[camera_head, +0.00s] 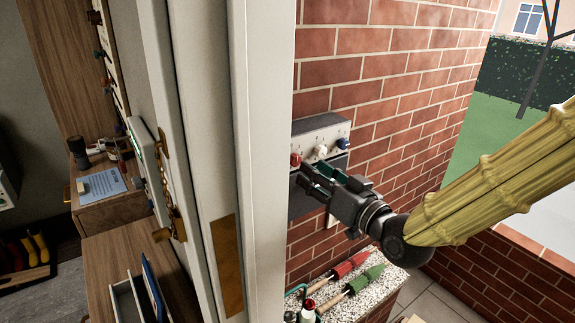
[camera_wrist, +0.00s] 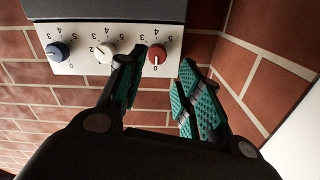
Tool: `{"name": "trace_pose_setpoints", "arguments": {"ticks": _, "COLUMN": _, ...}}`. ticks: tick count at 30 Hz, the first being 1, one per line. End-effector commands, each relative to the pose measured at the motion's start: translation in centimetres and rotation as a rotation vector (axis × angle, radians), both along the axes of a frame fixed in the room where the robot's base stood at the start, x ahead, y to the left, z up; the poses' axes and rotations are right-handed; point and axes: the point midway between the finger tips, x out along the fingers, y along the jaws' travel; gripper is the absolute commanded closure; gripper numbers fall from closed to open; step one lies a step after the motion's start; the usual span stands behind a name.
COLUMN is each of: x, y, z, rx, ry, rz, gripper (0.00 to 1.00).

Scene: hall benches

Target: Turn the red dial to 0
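The red dial (camera_head: 295,159) is at the left end of a pale control panel (camera_head: 326,133) on a brick wall. In the wrist view the picture is upside down, and the red dial (camera_wrist: 157,54) is the rightmost of three. A 0 is printed below it there; its pointer setting is too small to tell. My gripper (camera_head: 305,171) is just in front of the panel, near the red dial. In the wrist view my gripper (camera_wrist: 160,70) is open, its green-padded fingers one on each side of the red dial's line, with a visible gap and nothing held.
A white dial (camera_head: 320,151) and a blue dial (camera_head: 343,143) sit beside the red one. A white door frame (camera_head: 262,160) stands close on the left.

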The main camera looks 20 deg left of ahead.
Motion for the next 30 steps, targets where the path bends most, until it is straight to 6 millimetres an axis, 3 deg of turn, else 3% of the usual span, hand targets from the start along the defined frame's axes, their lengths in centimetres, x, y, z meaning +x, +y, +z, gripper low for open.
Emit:
{"name": "trace_pose_setpoints", "arguments": {"ticks": 9, "x": -2.7, "y": -3.4, "z": 0.0, "rx": -0.001, "ry": 0.001, "rz": -0.001, "gripper": 0.65}}
{"name": "trace_pose_setpoints", "arguments": {"ticks": 24, "x": -2.9, "y": -3.6, "z": -0.3, "rx": -0.007, "ry": 0.005, "rz": -0.002, "gripper": 0.65}}
{"name": "trace_pose_setpoints", "arguments": {"ticks": 28, "x": -2.4, "y": -4.0, "z": -2.6, "rx": -0.028, "ry": 0.047, "rz": -0.019, "gripper": 0.65}}
{"name": "trace_pose_setpoints", "arguments": {"ticks": 30, "x": -1.9, "y": -4.7, "z": -5.4, "rx": -0.054, "ry": 0.099, "rz": -0.043, "gripper": 0.65}}
